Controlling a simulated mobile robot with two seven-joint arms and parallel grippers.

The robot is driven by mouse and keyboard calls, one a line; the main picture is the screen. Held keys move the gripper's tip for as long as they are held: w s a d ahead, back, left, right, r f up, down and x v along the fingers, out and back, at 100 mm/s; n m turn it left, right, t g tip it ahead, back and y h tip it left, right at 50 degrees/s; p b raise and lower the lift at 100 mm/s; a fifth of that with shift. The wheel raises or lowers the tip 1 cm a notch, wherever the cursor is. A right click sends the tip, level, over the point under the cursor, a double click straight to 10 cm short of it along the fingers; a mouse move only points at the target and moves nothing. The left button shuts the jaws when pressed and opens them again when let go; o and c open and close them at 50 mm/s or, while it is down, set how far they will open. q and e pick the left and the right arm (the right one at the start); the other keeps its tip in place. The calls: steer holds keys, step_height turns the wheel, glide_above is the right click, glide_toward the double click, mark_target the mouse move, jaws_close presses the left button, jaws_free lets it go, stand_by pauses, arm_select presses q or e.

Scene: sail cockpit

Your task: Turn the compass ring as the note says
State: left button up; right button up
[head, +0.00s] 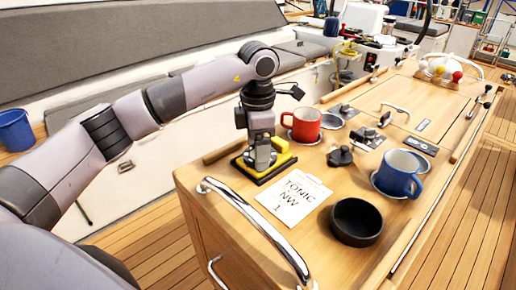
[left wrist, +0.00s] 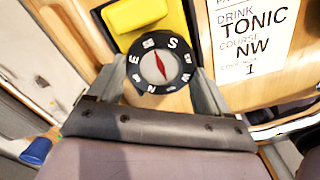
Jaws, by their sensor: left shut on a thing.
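The compass ring (left wrist: 134,75) is a dark dial with white letters on a black and yellow base (head: 250,170). In the left wrist view S is at the top, slightly right, E at the left and N at the bottom; a red needle lies inside. My left gripper (head: 262,160) points down over it, its fingers (left wrist: 161,82) on both sides, shut on the ring. In the head view the gripper hides most of the ring. The white note (head: 275,201) lies beside the base and reads TONIC and NW; the left wrist view (left wrist: 252,45) also shows DRINK, COURSE and 1.
A red mug (head: 306,125) stands just behind the compass. A black bowl (head: 357,222) and a blue mug (head: 399,174) stand to the right. A dark knob (head: 340,156) sits between the mugs. A chrome rail (head: 250,220) runs along the near edge of the wooden table.

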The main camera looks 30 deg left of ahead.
arm_select(q)
steer(key=shift+m, duration=0.4)
steer(key=o, duration=1)
steer(key=shift+r, duration=0.15)
step_height(320, 180, up, 7)
steer(key=shift+b, duration=0.5)
